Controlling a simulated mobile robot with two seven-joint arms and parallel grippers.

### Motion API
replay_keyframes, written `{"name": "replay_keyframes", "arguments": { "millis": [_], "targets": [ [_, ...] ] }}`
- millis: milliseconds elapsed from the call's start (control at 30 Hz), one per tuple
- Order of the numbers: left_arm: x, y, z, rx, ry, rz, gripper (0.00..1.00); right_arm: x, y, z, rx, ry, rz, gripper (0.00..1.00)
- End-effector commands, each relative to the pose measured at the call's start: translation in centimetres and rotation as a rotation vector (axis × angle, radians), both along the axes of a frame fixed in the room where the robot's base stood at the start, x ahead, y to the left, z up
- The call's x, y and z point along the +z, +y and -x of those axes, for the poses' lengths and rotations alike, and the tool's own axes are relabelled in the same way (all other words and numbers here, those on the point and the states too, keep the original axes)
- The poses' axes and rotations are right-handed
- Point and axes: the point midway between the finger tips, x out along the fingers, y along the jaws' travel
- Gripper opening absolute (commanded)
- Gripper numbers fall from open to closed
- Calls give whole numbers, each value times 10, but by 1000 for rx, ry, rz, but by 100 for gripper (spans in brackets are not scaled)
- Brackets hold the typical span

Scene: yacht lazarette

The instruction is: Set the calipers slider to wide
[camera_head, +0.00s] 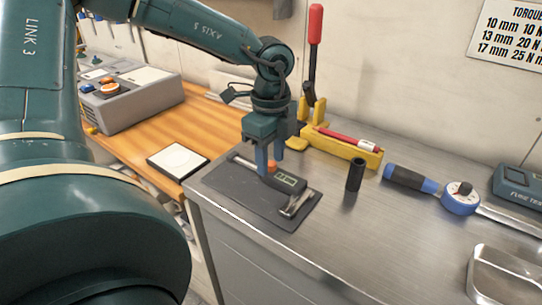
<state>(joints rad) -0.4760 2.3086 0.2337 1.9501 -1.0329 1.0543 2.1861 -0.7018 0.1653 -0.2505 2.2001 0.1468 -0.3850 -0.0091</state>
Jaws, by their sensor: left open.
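The calipers (290,182) lie on a dark grey mat (237,196) near the left end of the steel bench. They have a dark slider body with a small greenish display, and metal jaws toward the front right. An orange part (271,166) shows on the slider between the fingers. My left gripper (270,171) points down over the calipers, open, with its blue fingers around or just beside the orange part; I cannot tell if they touch it. The gripper hides part of the calipers' beam. My right gripper is not in view.
A yellow press with a red handle (315,25) stands behind the mat. A black cylinder (355,175), a blue torque wrench (408,180) and a metal tray (505,278) lie to the right. A wooden bench (190,130) adjoins at left.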

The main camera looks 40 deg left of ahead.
Motion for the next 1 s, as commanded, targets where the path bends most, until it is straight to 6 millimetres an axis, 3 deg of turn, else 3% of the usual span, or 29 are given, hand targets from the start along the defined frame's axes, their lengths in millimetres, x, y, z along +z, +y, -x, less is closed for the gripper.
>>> {"name": "replay_keyframes", "arguments": {
  "millis": [333,833,1000],
  "targets": [
    [-4,0,0,0,0,1,41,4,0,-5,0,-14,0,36],
    [-4,0,0,0,-1,1,0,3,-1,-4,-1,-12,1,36],
    [-4,0,0,0,-1,1,0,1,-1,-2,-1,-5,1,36]
  ]
}}
